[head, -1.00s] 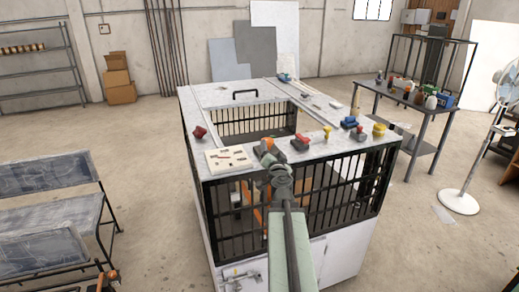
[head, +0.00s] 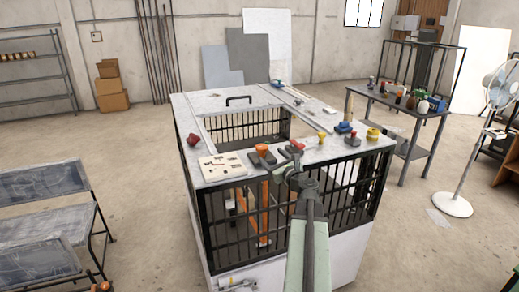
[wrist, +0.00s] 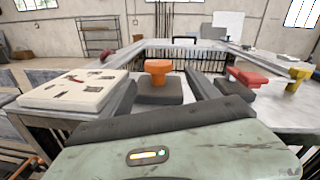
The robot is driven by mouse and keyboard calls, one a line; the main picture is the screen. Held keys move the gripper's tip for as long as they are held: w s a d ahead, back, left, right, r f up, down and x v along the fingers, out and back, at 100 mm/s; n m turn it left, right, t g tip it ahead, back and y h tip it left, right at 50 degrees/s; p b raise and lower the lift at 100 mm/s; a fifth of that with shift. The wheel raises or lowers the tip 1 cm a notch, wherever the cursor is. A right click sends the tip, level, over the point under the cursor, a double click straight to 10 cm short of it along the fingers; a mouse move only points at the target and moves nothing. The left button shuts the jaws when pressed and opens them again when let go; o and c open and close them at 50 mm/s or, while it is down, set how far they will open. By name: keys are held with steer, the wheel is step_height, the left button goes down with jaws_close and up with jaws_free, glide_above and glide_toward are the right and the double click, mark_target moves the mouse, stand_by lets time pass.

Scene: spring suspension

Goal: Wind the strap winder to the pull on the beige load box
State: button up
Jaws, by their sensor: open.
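My gripper (head: 291,166) is over the front edge of the cage's top. In the wrist view its two dark fingers (wrist: 160,92) are apart, with nothing between them. Beyond them stands an orange knob on a dark block (wrist: 158,70), also in the head view (head: 262,154). To its right are a red-orange handle on a dark base (wrist: 248,76) and a yellow T-shaped handle (wrist: 291,78). I cannot tell which of these is the strap winder. An orange upright part (head: 264,212) shows behind the front bars. I cannot make out the beige load box.
A pale board with small pieces (head: 223,167) lies left of the knob, with a red knob (head: 193,139) behind it. A blue part (head: 345,128) and yellow knob (head: 373,134) stand right. The top has an open middle. A bench (head: 45,205) stands left, a fan (head: 498,100) right.

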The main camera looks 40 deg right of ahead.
mark_target(260, 152)
steer(key=shift+w+f+m+y, duration=0.1)
steer(key=shift+w+m+y, duration=0.05)
steer(key=shift+m, duration=0.45)
steer(key=shift+w+m+y, duration=0.1)
steer(key=shift+m+y, duration=0.05)
steer(key=shift+m, duration=0.45)
steer(key=x, duration=0.8)
steer(key=c, duration=1.4)
steer(key=shift+a, duration=0.1)
steer(key=m+h, duration=0.1)
steer(key=h, duration=0.1)
steer(key=m+g+h, duration=0.1)
steer(key=m+h, duration=0.1)
steer(key=shift+a+g, duration=0.1)
steer(key=shift+g, duration=0.2)
steer(key=m+g+h, duration=0.3)
steer(key=h, duration=0.2)
steer(key=shift+m+g, duration=0.4)
steer(key=shift+m+g+h, duration=0.8)
steer(key=shift+m+g, duration=0.1)
steer(key=shift+g, duration=0.2)
steer(key=shift+d+g, duration=0.2)
steer(key=shift+g, duration=0.1)
